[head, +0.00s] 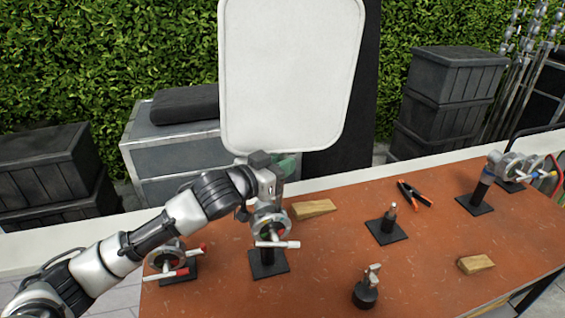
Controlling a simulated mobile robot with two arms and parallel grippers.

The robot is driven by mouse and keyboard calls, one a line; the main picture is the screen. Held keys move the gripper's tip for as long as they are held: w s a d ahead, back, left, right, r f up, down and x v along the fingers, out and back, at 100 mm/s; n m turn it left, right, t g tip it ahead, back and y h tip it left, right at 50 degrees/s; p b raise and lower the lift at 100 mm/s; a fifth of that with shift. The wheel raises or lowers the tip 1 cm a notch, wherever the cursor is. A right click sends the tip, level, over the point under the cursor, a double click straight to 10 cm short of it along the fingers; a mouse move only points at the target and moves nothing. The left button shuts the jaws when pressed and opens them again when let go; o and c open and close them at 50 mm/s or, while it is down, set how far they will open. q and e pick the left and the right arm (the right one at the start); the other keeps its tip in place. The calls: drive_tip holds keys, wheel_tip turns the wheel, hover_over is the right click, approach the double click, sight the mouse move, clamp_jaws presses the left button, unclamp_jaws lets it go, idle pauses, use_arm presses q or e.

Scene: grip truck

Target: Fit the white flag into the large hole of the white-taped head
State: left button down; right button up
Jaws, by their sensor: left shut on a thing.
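The white flag (290,75) is a large rounded white panel, standing almost upright above the far side of the table. My left gripper (272,190) is shut on the flag near its lower end. The white-taped head (272,225) is a round metal grip head with a white-ended handle (285,244), on a black post with a square base. My gripper is right above this head. The gripper and head overlap in the picture, so I cannot tell whether the flag's pin is in the large hole. My right gripper is not in view.
A red-handled head (170,262) stands left on the orange-brown table (335,270). A blue-marked head (510,165) stands far right. Wooden wedges (313,209) (476,264), a clamp (414,194), a post on a square base (388,225) and a small black-based fitting (366,290) lie between.

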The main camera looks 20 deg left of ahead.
sight(276, 205)
use_arm(q)
drive_tip(key=shift+f+b, duration=0.3)
drive_tip(key=shift+f, duration=0.4)
drive_tip(key=shift+s+a+f, duration=0.1)
drive_tip(key=shift+f, duration=0.45)
drive_tip(key=shift+a+f+b, duration=0.1)
drive_tip(key=shift+f+b, duration=1)
drive_tip(key=shift+f, duration=0.65)
drive_tip(key=shift+s+f, duration=0.1)
drive_tip(key=shift+f, duration=0.3)
drive_tip(key=shift+a+f+b, duration=0.1)
drive_tip(key=shift+b, duration=0.2)
drive_tip(key=shift+s+a+b, duration=0.25)
drive_tip(key=shift+a+b, duration=0.05)
drive_tip(key=shift+b, duration=0.2)
drive_tip(key=shift+t, duration=0.4)
drive_tip(key=shift+a+n+b, duration=0.15)
drive_tip(key=shift+n+b, duration=0.15)
drive_tip(key=shift+b, duration=0.05)
